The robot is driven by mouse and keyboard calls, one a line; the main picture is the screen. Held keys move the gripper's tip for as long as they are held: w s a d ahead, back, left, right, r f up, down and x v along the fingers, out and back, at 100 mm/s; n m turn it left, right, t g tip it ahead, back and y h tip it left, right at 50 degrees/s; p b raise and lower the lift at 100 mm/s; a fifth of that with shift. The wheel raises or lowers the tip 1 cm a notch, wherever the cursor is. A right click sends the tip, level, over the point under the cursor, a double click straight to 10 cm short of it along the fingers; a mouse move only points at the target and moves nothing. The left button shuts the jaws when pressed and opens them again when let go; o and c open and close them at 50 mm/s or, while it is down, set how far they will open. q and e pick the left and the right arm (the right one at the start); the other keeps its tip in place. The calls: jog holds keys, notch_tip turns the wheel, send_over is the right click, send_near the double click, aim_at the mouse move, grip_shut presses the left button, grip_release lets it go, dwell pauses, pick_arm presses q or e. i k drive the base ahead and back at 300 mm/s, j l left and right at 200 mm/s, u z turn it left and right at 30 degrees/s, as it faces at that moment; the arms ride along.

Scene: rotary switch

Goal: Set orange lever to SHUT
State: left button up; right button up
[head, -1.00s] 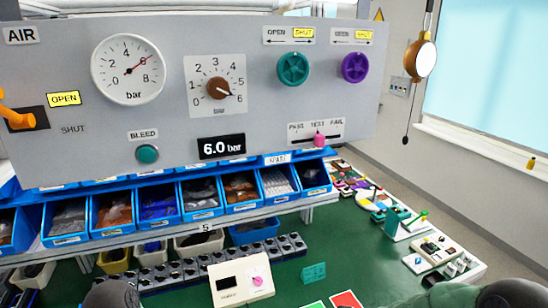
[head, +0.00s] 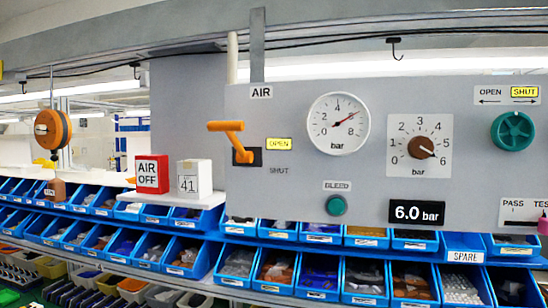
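The orange lever (head: 231,136) is on the left part of the grey AIR panel (head: 290,115). Its handle is raised at the upper end of a black slot plate. The OPEN label (head: 279,144) beside it is lit yellow; the SHUT label (head: 279,170) below it is unlit grey. The pressure gauge (head: 337,124) has a red needle, and the display (head: 416,213) reads 6.0 bar. Neither of my grippers shows in the head view.
A brown knob (head: 422,147), a green knob (head: 512,131) and a green BLEED button (head: 336,205) are on the same panel. An AIR OFF sign (head: 151,174) and a 41 block (head: 194,178) stand left of the lever. Blue bins (head: 277,271) line the shelves below.

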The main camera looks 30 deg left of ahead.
aim_at(228, 128)
jog(key=j+u, duration=0.1)
jog(key=u, duration=0.25)
jog(key=k+j+u, duration=0.1)
jog(key=u, duration=0.25)
jog(key=j+u, duration=0.35)
jog(key=k+l, duration=0.05)
jog(key=l, duration=0.05)
